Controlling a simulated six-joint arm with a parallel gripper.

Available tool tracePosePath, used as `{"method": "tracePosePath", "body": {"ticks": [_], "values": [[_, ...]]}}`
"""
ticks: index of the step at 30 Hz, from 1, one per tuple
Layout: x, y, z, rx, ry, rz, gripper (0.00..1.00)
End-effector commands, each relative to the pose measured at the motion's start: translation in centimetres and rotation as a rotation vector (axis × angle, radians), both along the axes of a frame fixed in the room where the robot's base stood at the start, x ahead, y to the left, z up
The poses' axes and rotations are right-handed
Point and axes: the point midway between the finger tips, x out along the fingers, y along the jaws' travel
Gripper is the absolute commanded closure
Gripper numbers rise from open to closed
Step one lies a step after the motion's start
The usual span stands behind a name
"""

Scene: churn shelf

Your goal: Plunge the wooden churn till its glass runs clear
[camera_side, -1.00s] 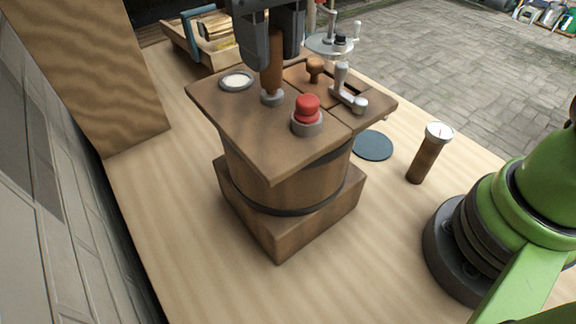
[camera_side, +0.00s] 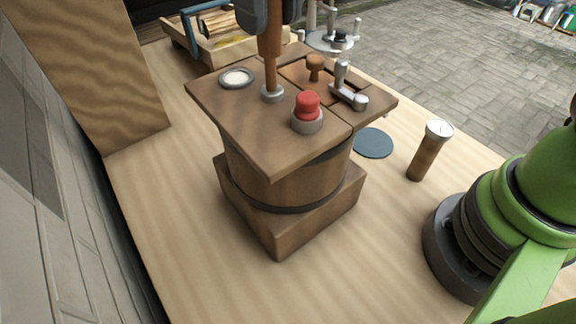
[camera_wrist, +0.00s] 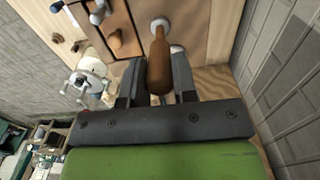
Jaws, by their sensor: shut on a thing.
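The wooden churn (camera_side: 285,180) stands on the table in the side view, a banded barrel on a square block with a flat wooden top. A brown plunger rod (camera_side: 271,65) rises upright from a grey collar in that top. My gripper (camera_side: 270,18) is shut on the plunger's upper part, at the picture's top edge. In the wrist view the plunger handle (camera_wrist: 160,62) lies between my two dark fingers. A small round glass (camera_side: 236,78) in a grey ring sits left of the rod and looks whitish; its finer state is too small to tell.
The churn top also carries a red button (camera_side: 307,104), a metal crank (camera_side: 349,88) and a wooden knob (camera_side: 315,66). A dark disc (camera_side: 373,143) and a wooden post with a white dial (camera_side: 437,131) are to the right. A wooden crate (camera_side: 215,45) stands behind. The front table is clear.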

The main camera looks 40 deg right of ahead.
Motion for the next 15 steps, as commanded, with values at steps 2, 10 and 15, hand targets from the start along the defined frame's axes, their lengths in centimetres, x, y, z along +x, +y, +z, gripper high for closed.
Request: {"method": "tracePosePath", "body": {"ticks": [2, 10, 15], "values": [[0.11, -0.05, 0.72, 0.0, -0.006, -0.001, 0.91], [0.06, -0.08, 1.47, -0.001, -0.004, -0.001, 0.91], [0.05, -0.09, 1.41, -0.001, -0.004, -0.001, 0.91]]}}
